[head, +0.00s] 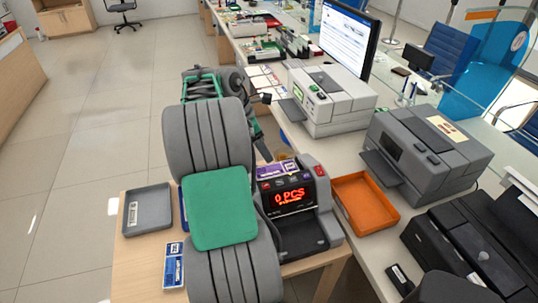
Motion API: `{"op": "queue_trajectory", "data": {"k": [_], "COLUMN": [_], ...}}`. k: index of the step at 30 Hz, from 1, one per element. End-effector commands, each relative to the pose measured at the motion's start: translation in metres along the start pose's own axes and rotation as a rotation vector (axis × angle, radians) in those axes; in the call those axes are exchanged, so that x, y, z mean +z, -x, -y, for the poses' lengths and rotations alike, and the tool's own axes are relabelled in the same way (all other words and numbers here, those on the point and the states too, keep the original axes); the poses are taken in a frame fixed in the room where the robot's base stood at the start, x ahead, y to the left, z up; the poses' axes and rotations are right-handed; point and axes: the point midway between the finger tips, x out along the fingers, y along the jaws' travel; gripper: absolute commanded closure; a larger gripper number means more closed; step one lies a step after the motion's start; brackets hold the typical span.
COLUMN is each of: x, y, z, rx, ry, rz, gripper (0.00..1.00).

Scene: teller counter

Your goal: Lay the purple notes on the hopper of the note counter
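The note counter (322,207) stands on the wooden side table, dark grey with a red display reading 0 PCS. Something flat and purple (270,172), seemingly the purple notes, shows at the top of the counter, by the hopper. My arm's links hide its left part, so I cannot tell whether it rests there fully. My gripper (263,150) is mostly hidden behind my own arm, with only a dark part showing just above the purple. I cannot see its fingers clearly or what is between them.
A grey tray (148,209) and blue-and-white notes (173,270) lie left on the wooden table (138,268). An orange tray (365,204) sits right of the counter. Printers (330,100) (425,150) and a monitor (349,35) crowd the main counter. Open floor lies to the left.

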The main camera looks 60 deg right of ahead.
Motion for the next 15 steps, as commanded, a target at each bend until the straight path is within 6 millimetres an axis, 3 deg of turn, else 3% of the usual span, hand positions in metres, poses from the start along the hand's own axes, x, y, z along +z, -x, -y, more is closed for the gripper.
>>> {"op": "queue_trajectory", "data": {"k": [5,8,11,15], "x": [-0.002,-0.025,-0.08,-0.182], "y": [0.011,0.029,0.067,0.123], "z": [0.0,0.0,0.009,0.057], "rx": [0.004,0.045,0.129,0.222], "ry": [-0.003,-0.042,-0.141,-0.337], "rz": [-0.001,-0.016,-0.07,-0.241], "gripper": [0.24,0.24,0.24,0.24]}}
